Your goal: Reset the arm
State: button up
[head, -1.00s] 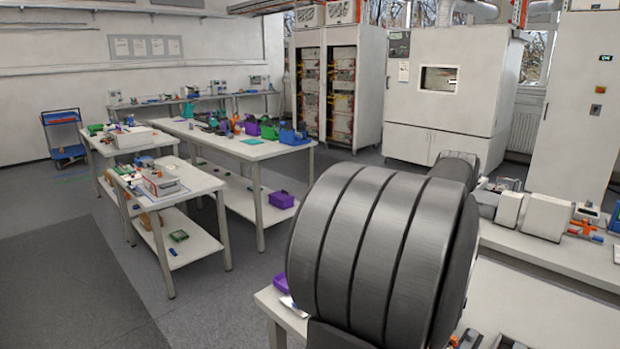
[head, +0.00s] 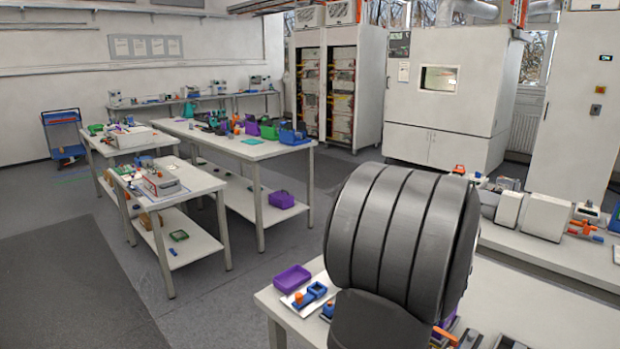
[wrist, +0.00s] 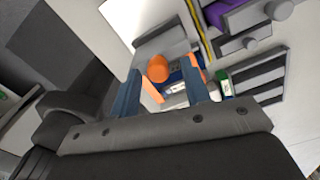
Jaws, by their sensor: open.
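My gripper (wrist: 168,92) shows in the wrist view with its two blue-grey fingers spread apart and orange pads on their inner sides. It is open, and I see nothing held between the fingers. Beyond the fingertips is an orange round piece (wrist: 158,69) beside a grey block. In the head view my dark ribbed arm stands in front of the near table, and my gripper does not show there.
The near table (head: 268,300) carries a purple bin (head: 292,279) and a white tray with blue and orange parts. Benches with bins stand at the left. A side bench (head: 560,258) with devices is at the right. Grey floor lies open between.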

jog(key=w+a, duration=0.4)
notch_tip(320, 180, up, 17)
jog(key=shift+s+d+f+n, duration=0.25)
jog(key=shift+f+n, duration=0.25)
jog(key=shift+f, duration=0.4)
jog(key=shift+s+d+f+n, duration=0.2)
jog(key=shift+f+n, duration=0.3)
jog(key=shift+f, duration=0.35)
jog(key=shift+s+d+f+n, duration=0.2)
jog(key=shift+f+n, duration=0.3)
jog(key=shift+f, duration=0.4)
jog(key=o, duration=0.3)
jog(key=shift+d+r, duration=0.1)
jog(key=shift+r, duration=0.1)
jog(key=o, duration=1)
jog(key=s+d+r, duration=0.1)
jog(key=r, duration=0.2)
jog(key=s+d+r, duration=0.1)
jog(key=r, duration=0.2)
jog(key=s+d+r, duration=0.1)
jog(key=r, duration=0.2)
jog(key=shift+s+d+r, duration=0.15)
jog(key=shift+d+r, duration=0.05)
jog(key=shift+r, duration=0.15)
jog(key=shift+c, duration=0.2)
notch_tip(320, 180, down, 10)
jog(key=shift+r, duration=0.25)
